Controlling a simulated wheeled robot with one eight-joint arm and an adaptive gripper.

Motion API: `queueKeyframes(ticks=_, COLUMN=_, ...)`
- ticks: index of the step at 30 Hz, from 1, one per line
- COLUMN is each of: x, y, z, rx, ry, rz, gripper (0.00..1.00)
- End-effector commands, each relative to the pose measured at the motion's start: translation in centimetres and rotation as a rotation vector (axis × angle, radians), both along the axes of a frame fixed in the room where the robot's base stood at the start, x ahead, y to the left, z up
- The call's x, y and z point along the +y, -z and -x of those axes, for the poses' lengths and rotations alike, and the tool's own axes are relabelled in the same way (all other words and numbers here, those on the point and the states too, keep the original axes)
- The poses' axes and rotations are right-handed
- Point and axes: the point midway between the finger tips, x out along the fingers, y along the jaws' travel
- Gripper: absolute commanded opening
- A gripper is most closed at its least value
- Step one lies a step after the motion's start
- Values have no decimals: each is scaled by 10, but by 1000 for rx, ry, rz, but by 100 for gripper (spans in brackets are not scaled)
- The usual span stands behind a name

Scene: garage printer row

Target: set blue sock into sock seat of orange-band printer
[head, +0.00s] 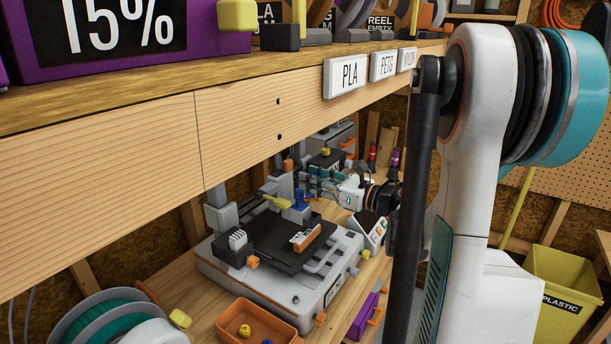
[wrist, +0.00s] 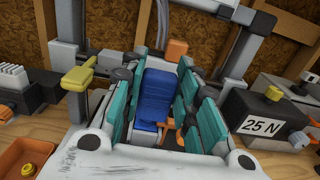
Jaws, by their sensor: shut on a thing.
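My gripper (head: 312,187) reaches in from the right over the grey printer (head: 330,290) in the head view. In the wrist view its teal fingers (wrist: 160,95) are shut around the blue sock (wrist: 158,90), which stands between them. The blue sock (head: 299,199) also shows small at the fingertips in the head view, behind the dark print bed. An orange block (wrist: 177,50) on the printer's gantry is just beyond the sock in the wrist view. The sock seat is hidden by the fingers and sock, so I cannot tell whether the sock touches it.
A dark box marked 25 N (wrist: 262,126) stands at right. A wooden shelf (head: 150,135) overhangs the printer. An orange tray (head: 228,334) and purple drawer (head: 362,318) are in front.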

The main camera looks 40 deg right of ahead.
Motion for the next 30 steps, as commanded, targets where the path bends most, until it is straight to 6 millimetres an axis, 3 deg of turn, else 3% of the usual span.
queueKeyframes(ticks=14, x=0, y=3, z=0, rx=0, ry=-1, rz=1, gripper=12)
queueKeyframes(ticks=30, x=0, y=46, z=0, rx=0, ry=-1, rz=1, gripper=12)
